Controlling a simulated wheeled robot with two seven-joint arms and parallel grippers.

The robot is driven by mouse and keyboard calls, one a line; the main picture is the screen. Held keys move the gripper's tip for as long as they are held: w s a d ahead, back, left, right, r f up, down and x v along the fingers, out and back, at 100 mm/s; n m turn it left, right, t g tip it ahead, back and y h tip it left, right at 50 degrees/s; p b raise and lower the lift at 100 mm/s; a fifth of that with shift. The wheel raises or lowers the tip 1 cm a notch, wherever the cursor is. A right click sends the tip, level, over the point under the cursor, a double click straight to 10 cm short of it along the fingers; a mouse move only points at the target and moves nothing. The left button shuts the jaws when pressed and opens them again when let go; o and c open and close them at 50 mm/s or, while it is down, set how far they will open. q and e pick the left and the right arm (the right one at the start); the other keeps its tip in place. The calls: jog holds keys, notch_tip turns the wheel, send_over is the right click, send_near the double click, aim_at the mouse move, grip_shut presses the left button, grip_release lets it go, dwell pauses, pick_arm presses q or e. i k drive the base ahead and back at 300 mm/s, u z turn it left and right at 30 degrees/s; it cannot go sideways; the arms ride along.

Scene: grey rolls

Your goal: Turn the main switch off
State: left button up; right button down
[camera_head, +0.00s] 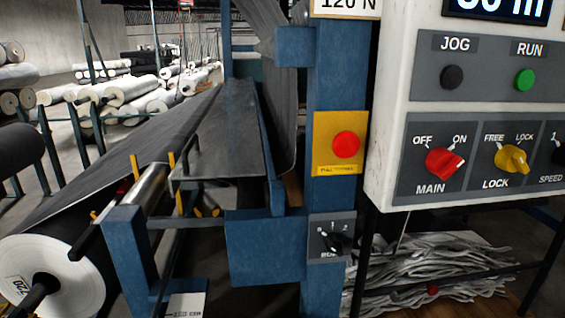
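The main switch (444,163) is a red rotary knob on a dark plate, on the white control box at the right. MAIN is printed below it, OFF at its upper left and ON at its upper right. Its handle lies slanted and seems to point toward the ON side. Neither of my grippers is in view, and nothing covers the switch.
Beside it are a yellow lock knob (511,158), a black jog button (452,77) and a green run button (525,79). A red button (346,145) on a yellow plate and a black selector (334,240) sit on the blue post. A white roll (62,272) is at lower left.

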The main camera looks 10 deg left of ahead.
aim_at(440, 161)
jog(key=z, duration=0.5)
jog(key=k, duration=1.45)
jog(key=u, duration=2.1)
jog(key=i, duration=0.5)
jog(key=z, duration=2.45)
